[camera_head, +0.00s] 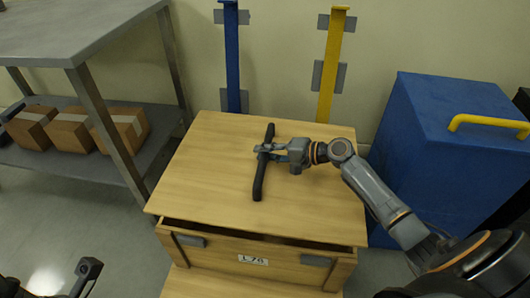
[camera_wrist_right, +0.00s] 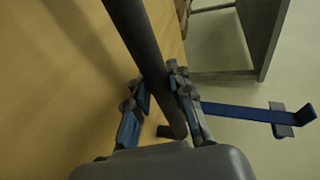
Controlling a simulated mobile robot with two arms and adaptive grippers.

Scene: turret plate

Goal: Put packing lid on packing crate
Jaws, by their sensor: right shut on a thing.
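The packing lid (camera_head: 200,175) is a flat pale wooden board with a long black bar handle (camera_head: 259,182) across its middle. It lies over the top of the wooden packing crate (camera_head: 215,254), which carries a label reading L78. A dark gap shows between the lid's front edge and the crate's front wall, and I cannot tell whether the lid touches the crate. My right gripper (camera_head: 263,151) is shut on the handle. In the right wrist view its fingers (camera_wrist_right: 158,97) sit on both sides of the bar. Part of my left gripper (camera_head: 88,272) shows at the bottom left, its jaws unclear.
A grey metal shelf (camera_head: 75,30) with several cardboard boxes (camera_head: 75,130) stands at the left. A blue bin (camera_head: 425,150) with a yellow handle stands close at the right. Blue (camera_head: 232,60) and yellow (camera_head: 331,65) posts stand behind the crate against the wall.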

